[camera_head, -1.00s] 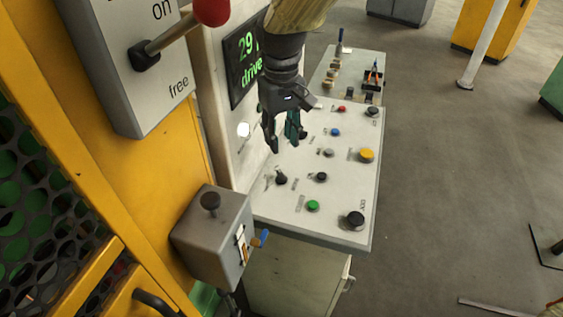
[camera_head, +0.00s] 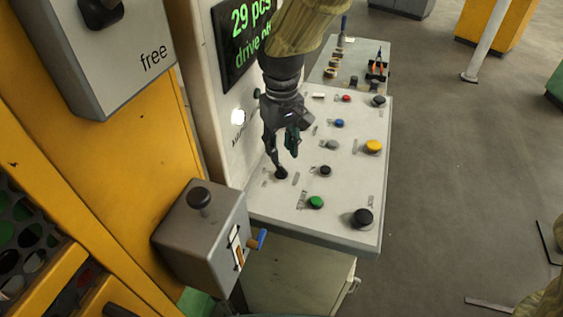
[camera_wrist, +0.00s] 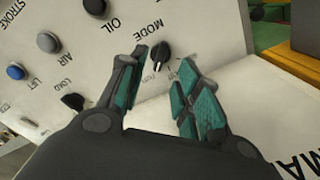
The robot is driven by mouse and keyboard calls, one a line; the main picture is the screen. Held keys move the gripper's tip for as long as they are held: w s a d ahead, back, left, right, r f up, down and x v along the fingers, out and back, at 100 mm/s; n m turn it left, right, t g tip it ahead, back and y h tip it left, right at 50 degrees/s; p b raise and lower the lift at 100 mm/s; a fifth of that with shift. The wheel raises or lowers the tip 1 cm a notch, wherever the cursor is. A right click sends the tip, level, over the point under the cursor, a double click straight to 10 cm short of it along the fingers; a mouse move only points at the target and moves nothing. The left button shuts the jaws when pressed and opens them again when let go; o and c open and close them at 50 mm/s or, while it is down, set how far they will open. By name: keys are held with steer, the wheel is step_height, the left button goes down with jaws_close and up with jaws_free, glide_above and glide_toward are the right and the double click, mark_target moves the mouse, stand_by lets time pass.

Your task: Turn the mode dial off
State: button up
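The mode dial (camera_wrist: 160,53) is a small black knob on the pale panel, beside the printed word MODE in the wrist view. In the head view the dial (camera_head: 281,173) sits near the panel's left side, just below my fingertips. My gripper (camera_head: 281,152) is pointed down over it, open and empty. In the wrist view the dial shows between and beyond the two teal-padded fingers of my gripper (camera_wrist: 164,60). Contact cannot be made out. Small position labels lie by the dial; its exact setting is not clear.
Around it are a black OIL knob (camera_wrist: 95,5), a grey AIR button (camera_wrist: 48,42), a black LOAD knob (camera_wrist: 73,101) and a green button (camera_head: 316,202). A grey box with a black knob (camera_head: 199,197) stands at the left. An upright panel with a green-text display (camera_head: 240,38) is close behind.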

mark_target(281, 168)
steer(key=shift+f+p, duration=0.35)
steer(key=shift+f, duration=2.65)
jaws_close()
